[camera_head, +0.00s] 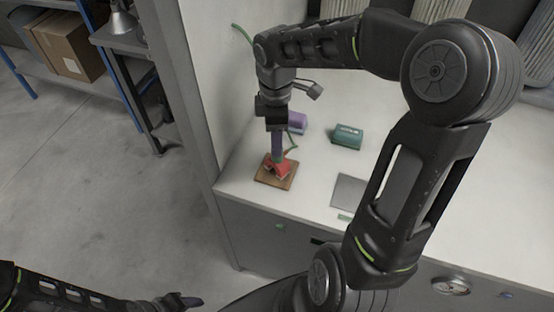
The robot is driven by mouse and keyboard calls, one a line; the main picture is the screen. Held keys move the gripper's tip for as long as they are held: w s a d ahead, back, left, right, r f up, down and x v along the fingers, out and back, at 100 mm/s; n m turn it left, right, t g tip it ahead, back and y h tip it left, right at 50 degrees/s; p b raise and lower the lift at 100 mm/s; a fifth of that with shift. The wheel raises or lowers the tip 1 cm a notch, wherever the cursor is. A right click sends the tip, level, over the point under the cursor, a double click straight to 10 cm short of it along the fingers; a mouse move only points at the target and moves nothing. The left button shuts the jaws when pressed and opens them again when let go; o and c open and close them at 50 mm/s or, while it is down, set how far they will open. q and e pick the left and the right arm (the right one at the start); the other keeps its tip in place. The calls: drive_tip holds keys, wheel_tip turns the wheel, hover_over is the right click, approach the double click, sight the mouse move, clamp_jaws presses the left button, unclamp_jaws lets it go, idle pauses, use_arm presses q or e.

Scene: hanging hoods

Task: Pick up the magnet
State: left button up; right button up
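A small red object (282,171), which looks like the magnet, sits on a square brown wooden board (266,180) near the left front corner of the white worktop. My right gripper (277,157) points straight down over it, with its fingertips at or just above the top of the red object. The fingers overlap in this view, so I cannot tell if they are closed on it. My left gripper (188,301) is low at the bottom left, away from the worktop. Its finger gap does not show clearly.
A purple item (297,123) stands just behind my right gripper. A teal box (347,137) and a flat grey plate (350,191) lie to the right on the worktop (317,171). A grey upright panel (190,90) borders the left. A cardboard box (68,46) sits on shelving.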

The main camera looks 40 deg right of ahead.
sight(277, 159)
drive_tip(key=shift+w+d+f+p, duration=0.15)
drive_tip(key=shift+f+p, duration=0.1)
drive_tip(key=shift+f, duration=1.05)
drive_tip(key=shift+d+f+p, duration=0.1)
drive_tip(key=shift+f+p, duration=0.15)
drive_tip(key=shift+f, duration=1.05)
clamp_jaws()
